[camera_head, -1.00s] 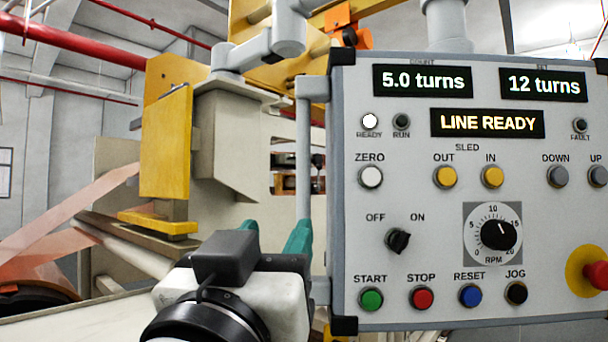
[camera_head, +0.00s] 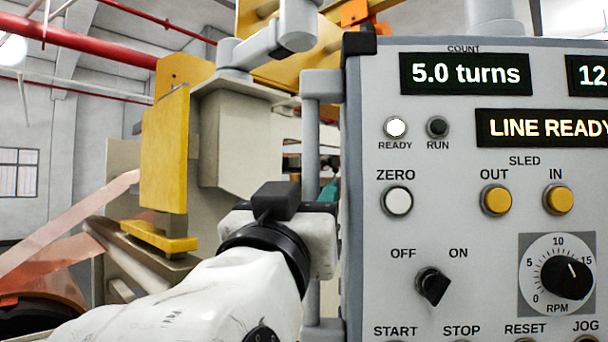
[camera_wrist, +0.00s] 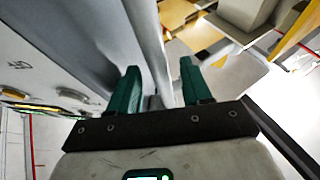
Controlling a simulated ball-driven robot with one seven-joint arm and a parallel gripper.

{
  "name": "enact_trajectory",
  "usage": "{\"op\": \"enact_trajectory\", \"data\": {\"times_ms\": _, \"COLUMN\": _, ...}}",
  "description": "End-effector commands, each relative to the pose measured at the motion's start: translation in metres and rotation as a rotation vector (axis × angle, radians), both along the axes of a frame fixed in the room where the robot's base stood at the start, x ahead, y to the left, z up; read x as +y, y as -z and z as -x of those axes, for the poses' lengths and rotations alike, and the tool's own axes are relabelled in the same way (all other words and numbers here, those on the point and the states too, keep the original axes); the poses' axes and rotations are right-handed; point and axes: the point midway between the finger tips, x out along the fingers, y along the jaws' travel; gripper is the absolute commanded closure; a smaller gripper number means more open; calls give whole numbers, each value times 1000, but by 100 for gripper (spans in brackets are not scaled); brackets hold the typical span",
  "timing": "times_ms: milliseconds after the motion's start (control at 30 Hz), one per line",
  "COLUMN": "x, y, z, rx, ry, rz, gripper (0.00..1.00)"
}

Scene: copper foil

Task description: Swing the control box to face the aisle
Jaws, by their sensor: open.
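The control box (camera_head: 460,215) is a grey panel with lit displays, buttons and a dial, filling the right half of the head view. Its face is turned toward my head camera, and its right part is cut off. A grey vertical handle bar (camera_head: 311,140) runs along its left side. The bar also shows in the wrist view (camera_wrist: 151,35). My gripper (camera_wrist: 160,76) is open, with one green finger on each side of the bar. In the head view my wrist hides most of the gripper; a bit of green finger shows beside the bar.
A jointed grey support arm (camera_head: 265,45) is at the top, above and left of the box. A beige machine with a yellow plate (camera_head: 165,150) stands behind at left. Copper foil strips (camera_head: 65,225) run at the far left.

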Motion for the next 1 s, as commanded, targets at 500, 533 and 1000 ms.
{"op": "enact_trajectory", "data": {"times_ms": 500, "x": -7, "y": -10, "z": -24, "rx": 0, "ry": -1, "rz": -1, "gripper": 52}}
{"op": "enact_trajectory", "data": {"times_ms": 533, "x": -7, "y": -10, "z": -24, "rx": 0, "ry": -1, "rz": -1, "gripper": 52}}
{"op": "enact_trajectory", "data": {"times_ms": 1000, "x": -7, "y": -10, "z": -24, "rx": 0, "ry": -1, "rz": -1, "gripper": 93}}
